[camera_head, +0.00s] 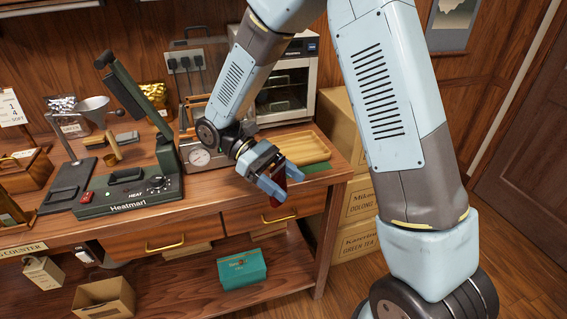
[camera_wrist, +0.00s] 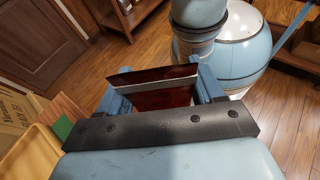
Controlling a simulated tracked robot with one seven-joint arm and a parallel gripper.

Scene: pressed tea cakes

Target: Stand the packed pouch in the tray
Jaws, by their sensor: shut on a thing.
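My gripper (camera_head: 279,184) is shut on a dark red pouch (camera_head: 281,178), in front of the counter's right part. In the wrist view the pouch (camera_wrist: 162,96) sits between the two blue fingers, with a pale band across it near its upper edge. Its lower part is hidden by the gripper's own body. The light wooden tray (camera_head: 305,150) lies on the counter's right end, just behind and to the right of the gripper, and looks empty. A part of the tray (camera_wrist: 32,160) shows at the lower left of the wrist view. The pouch is apart from the tray.
A green sealer (camera_head: 128,190) marked "Heatmarl" stands on the counter's left part. A metal box with a dial (camera_head: 200,158) is behind my gripper. A glass-fronted oven (camera_head: 285,90) stands behind the tray. Cardboard boxes (camera_head: 357,205) stand right of the counter.

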